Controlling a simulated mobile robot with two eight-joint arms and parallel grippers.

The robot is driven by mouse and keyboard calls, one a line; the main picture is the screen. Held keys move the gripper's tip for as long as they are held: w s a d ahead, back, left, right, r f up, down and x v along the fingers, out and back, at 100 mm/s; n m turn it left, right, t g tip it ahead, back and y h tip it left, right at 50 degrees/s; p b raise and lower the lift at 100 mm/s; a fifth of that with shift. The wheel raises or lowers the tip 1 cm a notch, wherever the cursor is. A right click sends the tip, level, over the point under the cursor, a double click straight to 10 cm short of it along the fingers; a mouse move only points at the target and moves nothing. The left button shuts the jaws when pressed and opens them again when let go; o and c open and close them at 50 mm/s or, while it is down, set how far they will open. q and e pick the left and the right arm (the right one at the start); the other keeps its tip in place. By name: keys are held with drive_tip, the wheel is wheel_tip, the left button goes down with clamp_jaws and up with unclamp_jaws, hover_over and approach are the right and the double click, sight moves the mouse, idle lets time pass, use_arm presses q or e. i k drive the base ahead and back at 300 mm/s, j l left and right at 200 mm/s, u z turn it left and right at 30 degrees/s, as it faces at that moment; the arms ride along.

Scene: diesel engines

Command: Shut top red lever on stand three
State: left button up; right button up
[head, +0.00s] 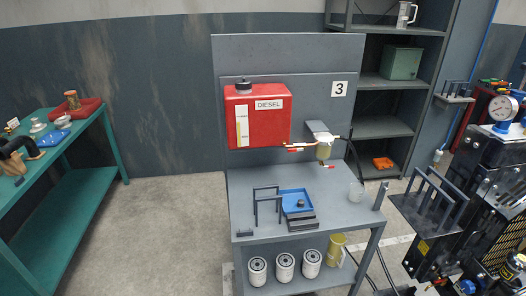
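Stand three is a grey bench (250,180) with a back panel (290,52) bearing a "3" sign (339,89). A red tank marked DIESEL (262,118) is mounted on the panel. The top red lever (296,148) is small and lies about level by the tank's lower right corner. A second red lever (328,167) is lower, under the fuel filter with a yellowish bowl (324,151). The levers are too small to tell whether their valves are open or shut. Neither of my grippers is in view.
A blue tray (296,198) and a black rack (267,204) stand on the bench. White filters (284,267) and a yellow jug (336,250) are on its lower shelf. A green table (70,155) is at left, a black engine (480,180) at right. The floor between (155,225) is clear.

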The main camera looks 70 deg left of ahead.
sight(300, 149)
drive_tip(key=u, duration=2.05)
drive_tip(key=j+z, duration=0.1)
drive_tip(key=z, duration=0.3)
drive_tip(key=i+j+z, duration=0.1)
drive_tip(key=z, duration=0.3)
drive_tip(key=j+z, duration=0.65)
drive_tip(key=j, duration=0.15)
drive_tip(key=j+z, duration=0.35)
drive_tip(key=k+j+z, duration=0.1)
drive_tip(key=j, duration=0.3)
drive_tip(key=k+j, duration=0.1)
drive_tip(key=j, duration=0.3)
drive_tip(key=k+j+z, duration=0.15)
drive_tip(key=j, duration=0.2)
